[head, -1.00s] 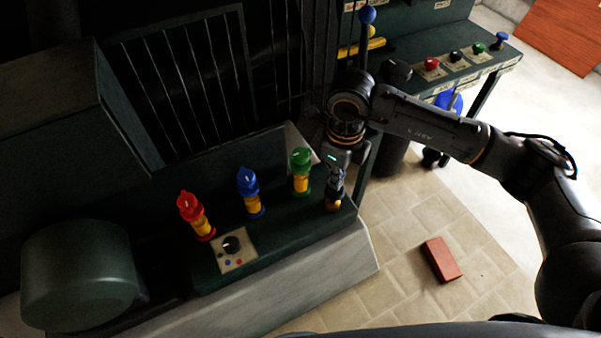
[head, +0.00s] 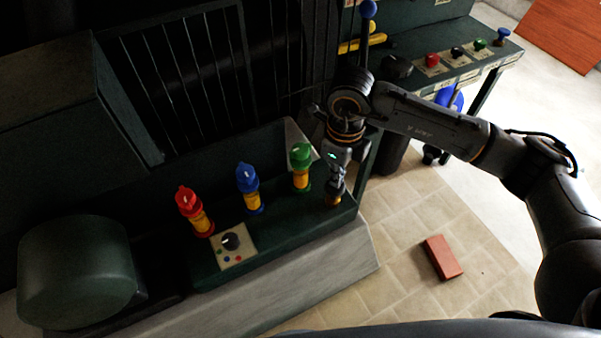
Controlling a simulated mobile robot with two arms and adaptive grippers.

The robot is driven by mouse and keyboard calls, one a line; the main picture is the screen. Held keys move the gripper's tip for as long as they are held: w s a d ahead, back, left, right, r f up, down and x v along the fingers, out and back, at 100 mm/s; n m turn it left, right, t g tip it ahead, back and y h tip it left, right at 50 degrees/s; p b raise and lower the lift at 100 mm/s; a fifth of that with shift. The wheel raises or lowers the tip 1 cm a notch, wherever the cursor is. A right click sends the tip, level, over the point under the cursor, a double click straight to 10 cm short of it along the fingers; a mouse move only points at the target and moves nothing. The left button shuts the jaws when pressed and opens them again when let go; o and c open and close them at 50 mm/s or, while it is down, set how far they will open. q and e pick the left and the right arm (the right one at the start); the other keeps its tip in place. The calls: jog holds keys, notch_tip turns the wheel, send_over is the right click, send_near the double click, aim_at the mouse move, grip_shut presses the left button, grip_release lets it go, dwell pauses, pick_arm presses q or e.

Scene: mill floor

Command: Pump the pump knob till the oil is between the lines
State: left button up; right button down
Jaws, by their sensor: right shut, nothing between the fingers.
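My right gripper (head: 335,189) points down at the right end of the dark green machine ledge (head: 285,243). Its fingers are shut and empty. Directly below the fingertips is a small brass-coloured fitting (head: 333,201); the gripper covers most of it, so I cannot tell whether it is the pump knob or whether they touch. Left of it on the ledge stand three yellow-bodied fittings with a green cap (head: 301,153), a blue cap (head: 247,176) and a red cap (head: 187,199). No oil level or marking lines are readable. My left gripper is not in view.
A bench with coloured buttons (head: 433,60) stands at the back right. A red-brown block (head: 443,258) lies on the tiled floor, which is otherwise mostly clear there.

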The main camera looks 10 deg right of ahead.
jog(key=shift+f+b, duration=1.4)
jog(key=shift+f, duration=0.25)
jog(key=shift+r, duration=0.15)
jog(key=shift+r+p, duration=1.15)
jog(key=shift+r, duration=1)
jog(key=shift+f, duration=0.2)
